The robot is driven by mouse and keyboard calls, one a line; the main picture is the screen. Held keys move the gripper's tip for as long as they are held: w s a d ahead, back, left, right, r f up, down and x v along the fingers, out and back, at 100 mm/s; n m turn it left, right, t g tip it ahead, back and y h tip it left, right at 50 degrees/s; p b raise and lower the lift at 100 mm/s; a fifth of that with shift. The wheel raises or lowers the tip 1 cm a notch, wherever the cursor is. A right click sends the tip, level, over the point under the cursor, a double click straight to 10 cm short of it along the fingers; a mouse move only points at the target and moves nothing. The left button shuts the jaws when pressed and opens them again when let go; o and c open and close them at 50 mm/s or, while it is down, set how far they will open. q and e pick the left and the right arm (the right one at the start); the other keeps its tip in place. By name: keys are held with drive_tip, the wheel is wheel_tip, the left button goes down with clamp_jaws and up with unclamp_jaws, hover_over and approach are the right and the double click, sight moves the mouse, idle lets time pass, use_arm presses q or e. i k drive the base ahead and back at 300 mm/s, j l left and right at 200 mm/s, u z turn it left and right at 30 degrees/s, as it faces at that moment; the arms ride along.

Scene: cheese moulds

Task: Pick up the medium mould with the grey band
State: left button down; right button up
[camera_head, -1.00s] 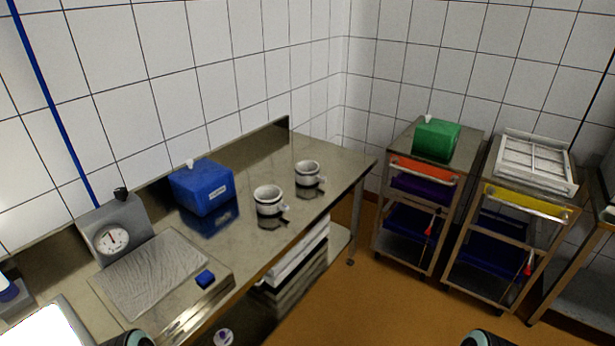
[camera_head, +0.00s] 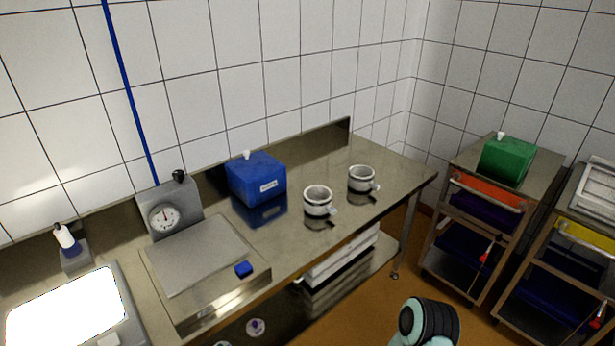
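Two white moulds stand upright on the steel table in the head view. The nearer mould (camera_head: 318,201) has a dark or grey band around it and a small tag at its right. The farther mould (camera_head: 362,179) stands behind it to the right, also with a darkish band and a tag. They look close in size; I cannot tell the band colours for sure. Part of one of my arms shows at the bottom, right of the middle, apart from the moulds. Neither gripper's fingers are in view.
The steel table (camera_head: 394,185) also holds a blue box (camera_head: 256,179), a dial scale (camera_head: 164,218) with a blue block (camera_head: 243,269), a spray bottle (camera_head: 66,238) and a bright panel (camera_head: 66,315). Trolleys stand at the right, one bearing a green box (camera_head: 507,159). Orange floor lies between.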

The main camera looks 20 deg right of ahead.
sight(365, 181)
drive_tip(key=i+l+u, duration=0.1)
drive_tip(key=l+u, duration=0.7)
drive_tip(key=l, duration=0.15)
drive_tip(key=l+u, duration=0.4)
drive_tip(key=l, duration=1.25)
drive_tip(key=k+l+u, duration=0.1)
drive_tip(key=l, duration=0.4)
